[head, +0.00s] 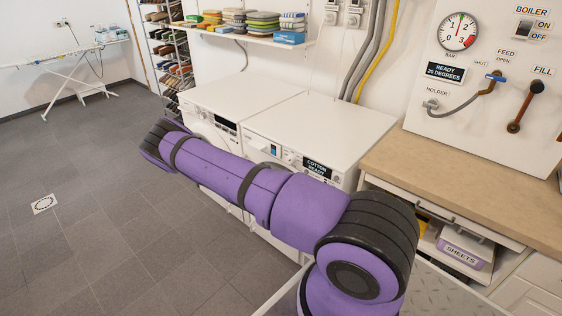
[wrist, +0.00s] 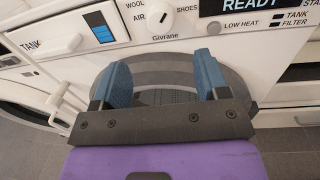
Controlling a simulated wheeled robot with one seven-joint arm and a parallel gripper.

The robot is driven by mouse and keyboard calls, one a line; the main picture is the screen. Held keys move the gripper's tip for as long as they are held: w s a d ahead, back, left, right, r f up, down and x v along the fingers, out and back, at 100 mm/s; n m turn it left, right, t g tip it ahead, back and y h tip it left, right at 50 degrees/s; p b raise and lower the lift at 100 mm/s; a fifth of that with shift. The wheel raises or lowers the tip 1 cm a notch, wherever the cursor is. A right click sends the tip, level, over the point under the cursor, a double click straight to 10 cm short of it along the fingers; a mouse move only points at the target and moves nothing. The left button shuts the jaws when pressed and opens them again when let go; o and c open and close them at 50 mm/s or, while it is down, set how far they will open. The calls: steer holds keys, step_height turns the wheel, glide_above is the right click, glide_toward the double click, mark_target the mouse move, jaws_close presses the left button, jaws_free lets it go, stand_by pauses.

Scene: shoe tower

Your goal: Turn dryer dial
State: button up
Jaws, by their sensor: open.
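The dryer (head: 320,125) is the right one of two white machines; its dark display (head: 317,168) sits on the front panel. In the wrist view the dryer dial (wrist: 161,14) is at the top edge, partly cut off, among the labels WOOL, AIR and SHOES. Its pointer setting cannot be made out. My gripper (wrist: 163,76) is open and empty, its two blue fingers below the dial and apart from it, in front of the dark round door (wrist: 165,68). In the head view my gripper is hidden.
Left of the dial are the blue tank window (wrist: 98,27) and a white TANK knob (wrist: 72,42). The READY display (wrist: 250,5) is at the right. A wooden counter (head: 460,190) adjoins the dryer at the right. The tiled floor (head: 100,215) at the left is mostly clear.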

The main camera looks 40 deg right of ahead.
mark_target(289, 161)
steer(key=d, duration=0.3)
steer(key=w+d, duration=0.1)
steer(key=d, duration=0.6)
steer(key=shift+w+d, duration=0.25)
steer(key=shift+w, duration=0.05)
steer(key=c, duration=0.9)
